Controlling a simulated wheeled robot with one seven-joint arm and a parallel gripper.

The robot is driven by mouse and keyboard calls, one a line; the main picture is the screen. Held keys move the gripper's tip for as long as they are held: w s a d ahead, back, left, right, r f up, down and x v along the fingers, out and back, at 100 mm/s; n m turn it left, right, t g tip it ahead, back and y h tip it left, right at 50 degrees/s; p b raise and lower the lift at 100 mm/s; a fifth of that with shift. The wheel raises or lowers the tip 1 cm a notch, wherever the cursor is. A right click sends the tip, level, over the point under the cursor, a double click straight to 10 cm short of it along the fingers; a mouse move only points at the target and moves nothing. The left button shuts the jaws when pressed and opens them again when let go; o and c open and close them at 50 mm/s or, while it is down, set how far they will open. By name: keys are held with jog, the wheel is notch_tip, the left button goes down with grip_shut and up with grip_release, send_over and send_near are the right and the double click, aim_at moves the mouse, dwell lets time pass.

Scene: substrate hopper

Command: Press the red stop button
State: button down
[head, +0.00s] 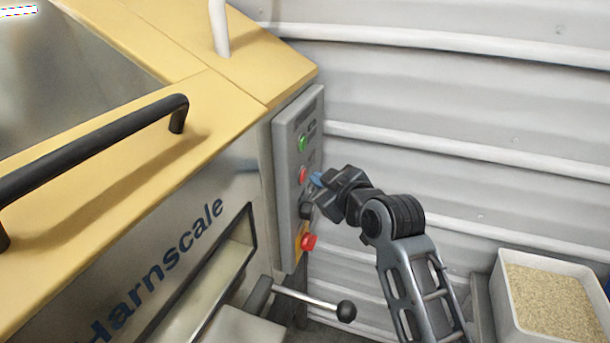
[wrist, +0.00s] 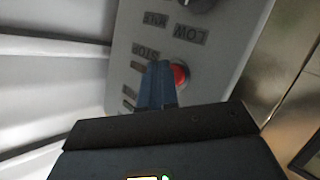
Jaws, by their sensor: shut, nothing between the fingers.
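The red stop button (head: 302,174) is a small round button on the grey control panel (head: 285,190), just below a green button. In the wrist view the red button (wrist: 180,75) shows beside the label "STOP", its left part hidden behind my fingers. My gripper (head: 317,180) is shut and empty, its blue fingertips close to the right of the button in the head view. In the wrist view the fingertips (wrist: 159,66) lie between the label and the button. I cannot tell whether they touch the button or panel.
The panel also has a green button (head: 302,143), a black knob (head: 306,210) and a larger red mushroom button (head: 309,242) on yellow. A lever with a black ball (head: 346,311) juts out below. A bin of grains (head: 553,302) stands right, by the corrugated wall (head: 450,90).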

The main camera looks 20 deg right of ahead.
jog(key=shift+s+d, duration=0.2)
jog(key=shift+d, duration=0.1)
jog(key=s+d, duration=0.1)
jog(key=d, duration=0.1)
jog(key=s+d, duration=0.2)
dwell(0.6)
dwell(0.4)
jog(key=s+f+m+h, duration=0.15)
jog(key=s+f, duration=0.45)
jog(key=s, duration=0.6)
jog(key=s+f+m+h, duration=0.1)
jog(key=s+f+m, duration=0.3)
jog(key=s, duration=0.9)
jog(key=s+r+m, duration=0.1)
jog(key=s+r, duration=0.2)
jog(key=s, duration=0.8)
jog(key=s+a+r+m, duration=0.1)
jog(key=s+r, duration=0.3)
jog(key=s, duration=0.8)
